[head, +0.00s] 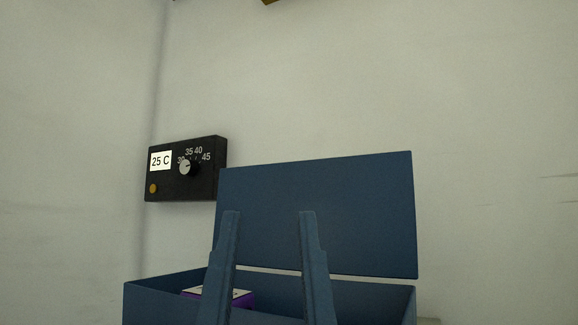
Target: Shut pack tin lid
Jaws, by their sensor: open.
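The blue pack tin (155,296) stands at the bottom of the head view, cut off by the lower edge. Its lid (345,205) is open and stands nearly upright at the back. A purple box with a pale top (243,297) is inside the tin, partly hidden by a finger. My gripper (269,213) is open and empty. Its two blue-grey fingers point up in front of the lid, with a gap between them. I cannot tell whether either finger touches the tin or lid.
A black control box (210,185) with a dial and a "25 C" label is on the wall behind, left of the lid. The pale wall (480,100) is bare to the right. A small brown piece (268,2) shows at the top edge.

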